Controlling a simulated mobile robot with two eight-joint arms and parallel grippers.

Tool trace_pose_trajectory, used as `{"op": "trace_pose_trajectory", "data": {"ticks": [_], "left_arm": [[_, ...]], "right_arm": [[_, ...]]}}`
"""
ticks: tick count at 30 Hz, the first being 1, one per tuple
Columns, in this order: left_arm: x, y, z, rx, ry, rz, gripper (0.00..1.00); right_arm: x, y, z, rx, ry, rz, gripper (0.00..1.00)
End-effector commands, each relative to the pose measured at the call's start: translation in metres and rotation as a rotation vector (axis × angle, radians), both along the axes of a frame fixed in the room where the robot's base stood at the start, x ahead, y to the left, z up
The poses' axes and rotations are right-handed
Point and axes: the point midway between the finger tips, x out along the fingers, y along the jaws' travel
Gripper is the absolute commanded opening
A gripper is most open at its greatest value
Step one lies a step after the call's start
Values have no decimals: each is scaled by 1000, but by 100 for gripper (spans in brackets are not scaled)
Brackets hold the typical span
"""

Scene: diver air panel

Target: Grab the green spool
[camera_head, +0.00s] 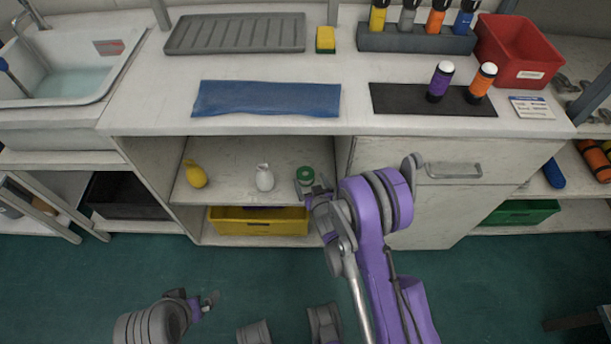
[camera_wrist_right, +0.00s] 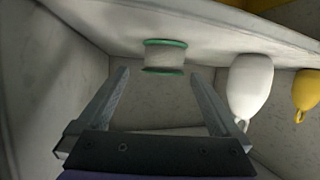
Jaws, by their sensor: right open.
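The green spool (camera_head: 305,174) stands on the open shelf under the counter, near the shelf's right side. In the right wrist view the spool (camera_wrist_right: 165,57) has green rims and a pale winding, and that picture looks upside down. My right gripper (camera_head: 316,190) is at the shelf's front, close to the spool. Its two fingers (camera_wrist_right: 160,85) are open and empty, and the spool lies beyond their tips, roughly in line with the gap. My left gripper (camera_head: 208,301) is low over the floor, far from the shelf; its jaws are too small to read.
A white float (camera_head: 264,178) and a yellow float (camera_head: 195,174) stand left of the spool on the shelf (camera_head: 228,190). A yellow bin (camera_head: 258,226) sits below. The cabinet (camera_head: 430,205) closes the right side. The counter's edge overhangs the shelf.

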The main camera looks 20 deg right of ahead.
Motion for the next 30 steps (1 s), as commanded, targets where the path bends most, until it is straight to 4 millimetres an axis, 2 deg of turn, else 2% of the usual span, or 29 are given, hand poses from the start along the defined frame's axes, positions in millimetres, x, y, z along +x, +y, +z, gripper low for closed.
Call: {"op": "trace_pose_trajectory", "data": {"ticks": [10,20,30], "left_arm": [[1,0,-9,0,3,0,100],[1,0,-9,0,3,0,100],[1,0,-9,0,3,0,100]], "right_arm": [[42,4,-19,0,0,0,100],[48,4,-20,0,0,0,100],[48,4,-20,0,0,0,39]]}}
